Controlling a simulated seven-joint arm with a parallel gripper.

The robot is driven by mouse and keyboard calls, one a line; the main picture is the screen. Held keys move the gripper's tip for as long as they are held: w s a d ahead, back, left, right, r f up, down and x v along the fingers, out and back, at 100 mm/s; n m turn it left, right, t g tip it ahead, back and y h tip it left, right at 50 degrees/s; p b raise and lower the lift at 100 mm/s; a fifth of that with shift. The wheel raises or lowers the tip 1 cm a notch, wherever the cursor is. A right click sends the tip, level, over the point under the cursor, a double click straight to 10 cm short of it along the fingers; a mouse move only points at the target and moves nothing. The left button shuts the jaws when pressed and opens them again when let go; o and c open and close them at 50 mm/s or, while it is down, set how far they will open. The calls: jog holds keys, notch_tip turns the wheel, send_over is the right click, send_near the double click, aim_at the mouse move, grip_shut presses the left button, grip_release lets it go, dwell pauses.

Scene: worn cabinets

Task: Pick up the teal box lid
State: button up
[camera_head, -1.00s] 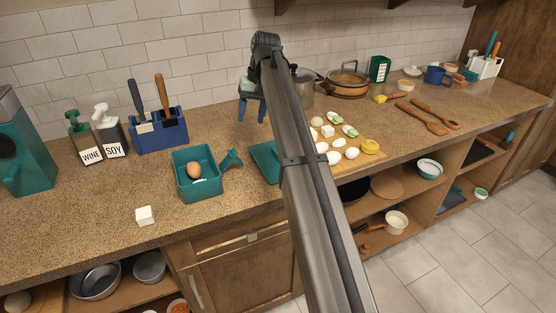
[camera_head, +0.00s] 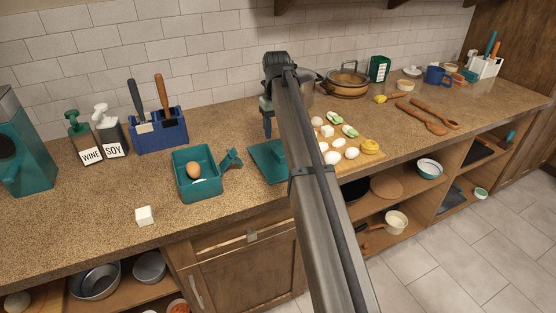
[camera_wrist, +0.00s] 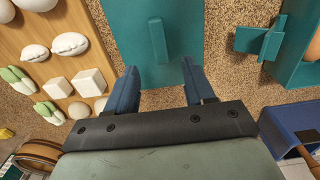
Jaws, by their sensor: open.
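The teal box lid (camera_head: 264,164) lies flat on the counter between the teal box and the cutting board, partly hidden by my arm in the head view. In the wrist view the lid (camera_wrist: 135,30) shows at top centre, with a raised bar handle (camera_wrist: 158,40). My gripper (camera_wrist: 160,80) is open and empty; its two blue fingers are spread above the lid's near end, with the handle ahead of the gap between them. In the head view one blue finger of my gripper (camera_head: 268,126) shows behind the lid. The teal box (camera_head: 198,185) holds a brown egg (camera_head: 193,170).
A small teal piece (camera_head: 231,159) stands between box and lid. A cutting board (camera_head: 370,153) with eggs, white cubes and green-white items lies right of the lid. A blue utensil holder (camera_head: 160,132) stands back left. A white cube (camera_head: 145,215) sits near the front edge.

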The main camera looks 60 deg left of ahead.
aim_at(278, 151)
notch_tip(278, 151, down, 3)
jog(key=shift+r, duration=0.1)
jog(key=shift+d+f, duration=0.25)
jog(key=shift+f, duration=1.05)
jog(key=shift+d+f, duration=0.2)
jog(key=shift+f, duration=1.1)
grip_shut()
